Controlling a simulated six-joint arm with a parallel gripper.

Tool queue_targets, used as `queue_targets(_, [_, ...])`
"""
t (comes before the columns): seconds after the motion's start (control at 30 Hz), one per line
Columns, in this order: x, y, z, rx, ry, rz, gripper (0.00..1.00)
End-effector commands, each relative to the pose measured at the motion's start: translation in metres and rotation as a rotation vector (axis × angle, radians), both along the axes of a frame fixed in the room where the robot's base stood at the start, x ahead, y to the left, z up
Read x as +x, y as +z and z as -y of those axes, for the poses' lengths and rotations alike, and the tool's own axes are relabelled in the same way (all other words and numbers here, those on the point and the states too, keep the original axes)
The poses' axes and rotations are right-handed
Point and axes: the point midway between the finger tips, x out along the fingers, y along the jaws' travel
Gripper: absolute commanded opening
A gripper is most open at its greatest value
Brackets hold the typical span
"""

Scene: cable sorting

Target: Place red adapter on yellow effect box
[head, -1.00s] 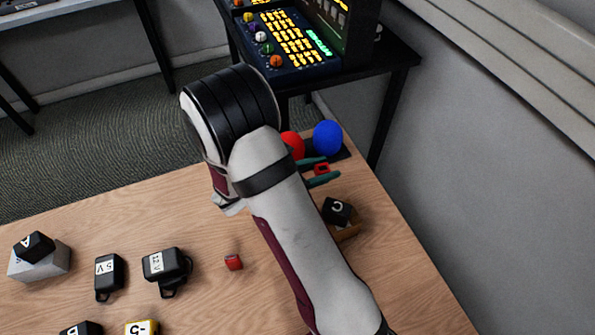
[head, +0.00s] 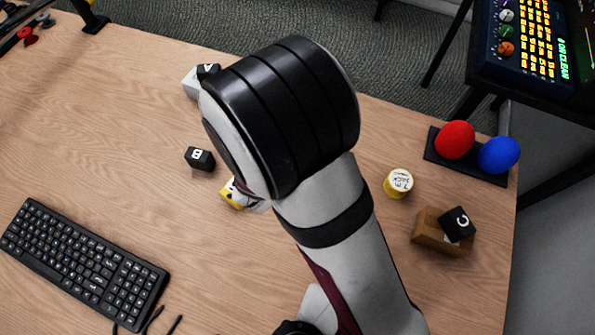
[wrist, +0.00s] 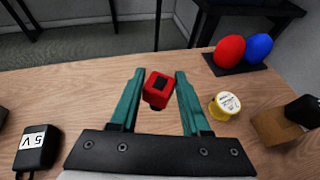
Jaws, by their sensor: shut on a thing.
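In the wrist view, the red adapter (wrist: 159,90), a small red block with a dark square on its face, is between the teal fingers of my gripper (wrist: 160,73). The gripper is shut on it and holds it over the wooden table. In the head view my arm hides both the gripper and the adapter. A yellow box (head: 230,194), which looks like the effect box, lies on the table in the head view. My arm's end covers part of it. I do not see it in the wrist view.
A black B block (head: 200,158) lies beside the yellow box. A yellow round can (head: 398,183), a brown box (head: 430,236) with a black C block (head: 457,224), and red and blue balls are at right. A keyboard (head: 80,262) lies front left. A black 5V adapter (wrist: 38,148) shows too.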

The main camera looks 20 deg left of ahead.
Motion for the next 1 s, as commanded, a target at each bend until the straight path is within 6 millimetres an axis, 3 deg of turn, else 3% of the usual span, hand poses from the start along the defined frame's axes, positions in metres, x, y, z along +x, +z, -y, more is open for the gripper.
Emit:
queue_targets(0.03, [-0.018, 0.001, -0.032, -0.001, 0.108, -0.001, 0.00])
queue_targets(0.1, [-0.046, 0.002, -0.072, -0.002, 0.255, -0.002, 0.00])
queue_targets(0.2, [-0.086, 0.003, -0.116, -0.002, 0.431, -0.001, 0.00])
queue_targets(0.33, [-0.127, 0.004, -0.149, -0.003, 0.589, -0.003, 0.00])
queue_targets(0.47, [-0.148, 0.000, -0.163, -0.006, 0.662, -0.005, 0.00])
queue_targets(0.8, [-0.151, -0.070, -0.164, -0.010, 0.671, -0.006, 0.00])
queue_targets(1.0, [-0.151, -0.077, -0.164, -0.004, 0.671, -0.004, 0.00])
